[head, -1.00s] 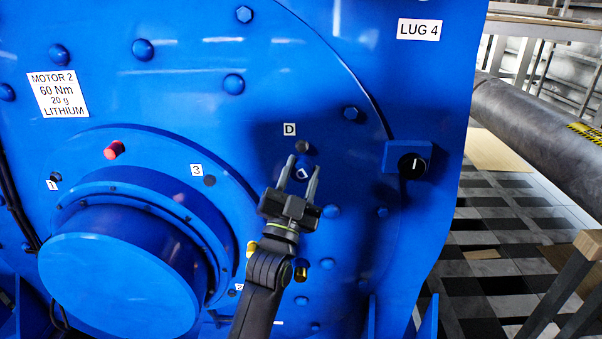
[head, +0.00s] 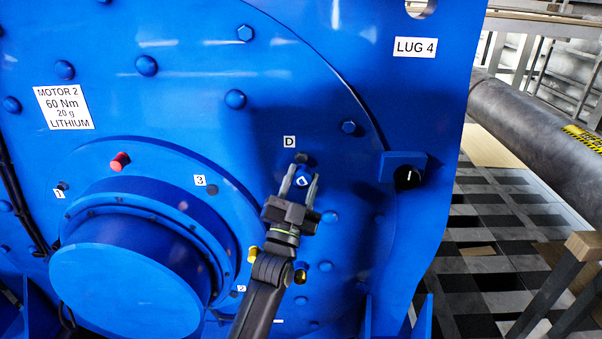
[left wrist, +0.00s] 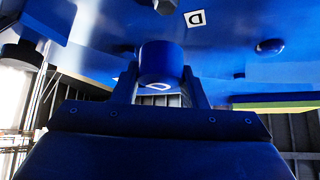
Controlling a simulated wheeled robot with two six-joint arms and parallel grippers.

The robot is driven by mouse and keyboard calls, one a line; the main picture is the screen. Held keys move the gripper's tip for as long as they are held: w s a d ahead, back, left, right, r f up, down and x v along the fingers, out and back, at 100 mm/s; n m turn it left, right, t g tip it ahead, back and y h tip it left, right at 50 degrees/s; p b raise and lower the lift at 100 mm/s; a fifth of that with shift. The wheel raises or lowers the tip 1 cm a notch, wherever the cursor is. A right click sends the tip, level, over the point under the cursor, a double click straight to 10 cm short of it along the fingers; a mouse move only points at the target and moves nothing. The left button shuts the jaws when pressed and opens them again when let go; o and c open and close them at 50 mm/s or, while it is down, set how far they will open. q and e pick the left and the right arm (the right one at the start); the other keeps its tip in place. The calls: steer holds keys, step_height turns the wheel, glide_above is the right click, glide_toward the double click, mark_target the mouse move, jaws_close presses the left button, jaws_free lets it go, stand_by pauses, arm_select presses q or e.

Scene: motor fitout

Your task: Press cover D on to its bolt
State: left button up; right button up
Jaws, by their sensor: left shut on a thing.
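Cover D (head: 304,177) is a short blue cap with a white mark. My left gripper (head: 301,181) is shut on it, one finger on each side. A dark bolt (head: 302,158) shows under the "D" label (head: 289,142) on the blue motor face, just above the cap. In the left wrist view the cap (left wrist: 160,62) stands between the fingers, its top end close to the blue face by the "D" label (left wrist: 196,19). The cap hides what lies behind it there, so I cannot tell whether it touches the bolt. My right gripper is out of view.
A black knob (head: 407,177) on a blue block juts out to the right of the cover. The large round blue hub (head: 125,285) protrudes at lower left. A red cap (head: 120,161) and several bolt heads dot the face. Open floor (head: 490,220) lies to the right.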

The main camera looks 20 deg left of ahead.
mark_target(301, 172)
arm_select(q)
steer(key=shift+w+r+p, duration=0.15)
steer(key=shift+r+p, duration=0.05)
steer(key=shift+p, duration=0.2)
steer(key=shift+w+a+p, duration=0.2)
steer(key=shift+p, duration=0.65)
steer(key=shift+w+a+f+b, duration=0.1)
steer(key=shift+w+f+b, duration=0.2)
steer(key=shift+b, duration=0.05)
steer(key=shift+w+a, duration=0.15)
steer(key=shift+w, duration=0.45)
steer(key=shift+w+a, duration=0.15)
steer(key=shift+w, duration=0.4)
steer(key=shift+w+a+b, duration=0.15)
steer(key=shift+w+a, duration=0.05)
steer(key=shift+w, duration=0.55)
steer(key=shift+w+a+b, duration=0.15)
steer(key=shift+w+a, duration=0.05)
steer(key=shift+w, duration=0.5)
steer(key=o, duration=1)
steer(key=shift+o, duration=0.2)
